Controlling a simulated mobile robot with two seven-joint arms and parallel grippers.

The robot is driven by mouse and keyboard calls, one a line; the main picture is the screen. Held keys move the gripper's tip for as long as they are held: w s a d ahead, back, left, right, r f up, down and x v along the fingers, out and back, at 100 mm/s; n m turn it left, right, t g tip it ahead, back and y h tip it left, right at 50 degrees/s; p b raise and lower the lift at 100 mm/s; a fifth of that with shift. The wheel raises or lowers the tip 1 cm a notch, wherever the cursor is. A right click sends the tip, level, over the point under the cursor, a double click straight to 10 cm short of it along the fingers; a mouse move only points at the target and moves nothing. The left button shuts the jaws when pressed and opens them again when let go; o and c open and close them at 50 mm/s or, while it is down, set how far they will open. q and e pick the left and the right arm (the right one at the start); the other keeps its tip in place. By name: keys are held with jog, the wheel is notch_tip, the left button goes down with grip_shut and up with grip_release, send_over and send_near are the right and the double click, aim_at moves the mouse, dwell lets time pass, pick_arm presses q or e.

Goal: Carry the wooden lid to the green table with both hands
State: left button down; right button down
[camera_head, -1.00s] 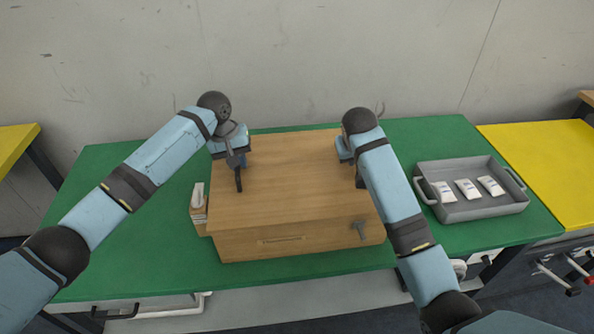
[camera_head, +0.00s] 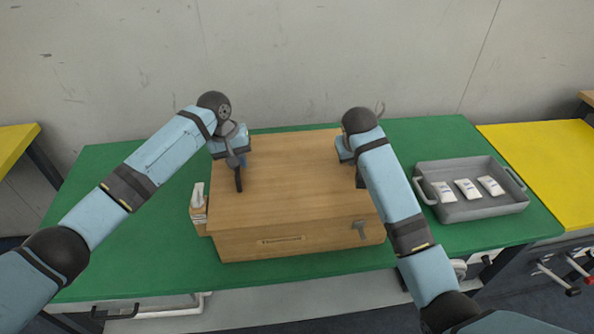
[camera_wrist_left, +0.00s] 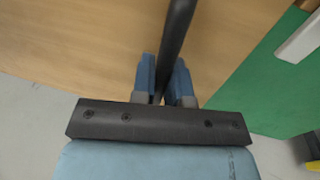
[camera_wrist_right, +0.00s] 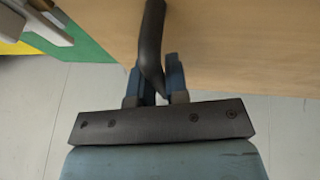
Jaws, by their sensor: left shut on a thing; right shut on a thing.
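The wooden lid (camera_head: 290,190) is the broad flat top over a wooden box (camera_head: 300,243) on the green table (camera_head: 140,235). I cannot tell whether there is a gap between lid and box. My left gripper (camera_head: 236,163) is at the lid's left side, shut on a dark handle (camera_wrist_left: 172,40). My right gripper (camera_head: 351,152) is at the right side, shut on a second dark handle (camera_wrist_right: 151,35). The right fingers are partly hidden behind my forearm in the head view. The lid's wood fills much of both wrist views.
A grey tray (camera_head: 478,210) with several white packets stands right of the box. A small stack of items (camera_head: 198,208) is close to the box's left side. Yellow tables flank the green one, left (camera_head: 14,143) and right (camera_head: 545,165). The green surface at left is clear.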

pick_arm(q)
jog(key=shift+r, duration=0.15)
pick_arm(e)
jog(key=shift+r, duration=0.15)
